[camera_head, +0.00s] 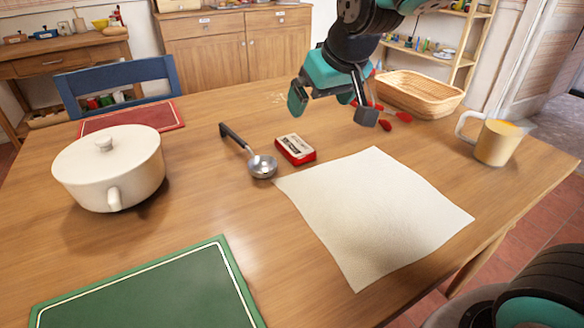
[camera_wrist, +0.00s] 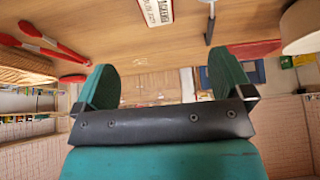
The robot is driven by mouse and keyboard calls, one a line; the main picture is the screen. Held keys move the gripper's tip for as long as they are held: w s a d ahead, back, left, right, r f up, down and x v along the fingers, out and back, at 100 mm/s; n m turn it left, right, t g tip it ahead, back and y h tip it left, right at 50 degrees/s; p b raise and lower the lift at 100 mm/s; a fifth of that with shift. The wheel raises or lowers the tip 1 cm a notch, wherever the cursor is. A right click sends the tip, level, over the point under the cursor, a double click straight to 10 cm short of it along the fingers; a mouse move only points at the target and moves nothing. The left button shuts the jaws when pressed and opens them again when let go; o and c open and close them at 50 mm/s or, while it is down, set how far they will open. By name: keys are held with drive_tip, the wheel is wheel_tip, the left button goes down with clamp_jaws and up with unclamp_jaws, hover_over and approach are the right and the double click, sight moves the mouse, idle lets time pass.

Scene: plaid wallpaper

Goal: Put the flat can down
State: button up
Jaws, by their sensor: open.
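The flat can (camera_head: 296,149), red with a white and dark label on top, rests on the wooden table between the ladle and the pale cloth. Its labelled top also shows at the upper edge of the wrist view (camera_wrist: 156,11), cut off by the frame. My gripper (camera_head: 332,107) is open and empty, above the table and apart from the can, up and to its right in the head view. In the wrist view its two teal fingers (camera_wrist: 164,79) stand wide apart with nothing between them.
A ladle (camera_head: 262,166) lies just left of the can, and the cloth (camera_head: 375,215) lies to the right. A white pot (camera_head: 108,170), green board (camera_head: 150,290), wicker basket (camera_head: 420,95), red-ended utensils (camera_head: 403,117) and jug (camera_head: 497,143) surround them. Bare wood shows around the can.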

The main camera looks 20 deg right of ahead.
sight(295, 145)
drive_tip(key=b+x, duration=0.1)
drive_tip(key=x, duration=0.4)
drive_tip(key=b+x, duration=0.1)
drive_tip(key=x, duration=0.5)
drive_tip(key=w+b+x, duration=0.1)
drive_tip(key=x, duration=0.5)
drive_tip(key=shift+w+d, duration=0.2)
drive_tip(key=shift+d, duration=0.1)
drive_tip(key=shift+f, duration=0.1)
drive_tip(key=shift+c, duration=0.2)
drive_tip(key=c, duration=1.1)
